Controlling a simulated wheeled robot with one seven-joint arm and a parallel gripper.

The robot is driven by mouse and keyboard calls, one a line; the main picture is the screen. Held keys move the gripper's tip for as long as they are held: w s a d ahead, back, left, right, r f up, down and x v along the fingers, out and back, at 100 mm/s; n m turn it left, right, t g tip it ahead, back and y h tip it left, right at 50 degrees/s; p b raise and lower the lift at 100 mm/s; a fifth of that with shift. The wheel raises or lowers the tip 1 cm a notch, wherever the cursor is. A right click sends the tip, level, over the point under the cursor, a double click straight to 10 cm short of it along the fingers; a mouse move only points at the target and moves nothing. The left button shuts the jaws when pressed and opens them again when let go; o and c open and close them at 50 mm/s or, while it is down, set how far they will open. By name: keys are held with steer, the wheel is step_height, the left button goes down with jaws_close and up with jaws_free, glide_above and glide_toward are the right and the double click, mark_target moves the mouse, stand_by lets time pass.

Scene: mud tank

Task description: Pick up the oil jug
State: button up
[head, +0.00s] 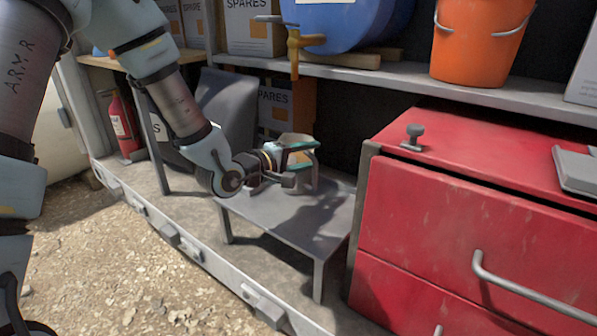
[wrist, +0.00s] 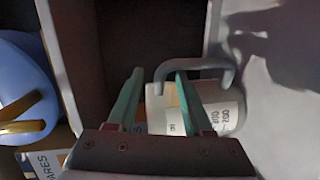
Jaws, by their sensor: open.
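The oil jug (head: 297,138) stands on a low grey bench-like seat (head: 265,212) in the head view, partly hidden behind my gripper (head: 304,156). The right finger overlaps the jug near the left end of the handle; the left finger lies left of the jug. Nothing is clearly gripped, and I cannot tell whether a finger touches it.
A red drawer cabinet (head: 475,200) stands close on the right. Above, a shelf (head: 480,88) bears a blue barrel (head: 345,22) with a tan tap hanging down, and an orange bucket (head: 478,42). A fire extinguisher (head: 123,128) and spares boxes stand behind my arm.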

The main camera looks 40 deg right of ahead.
steer(key=shift+d+f, duration=0.1)
steer(key=shift+d, duration=0.3)
jaws_close()
stand_by(1.2)
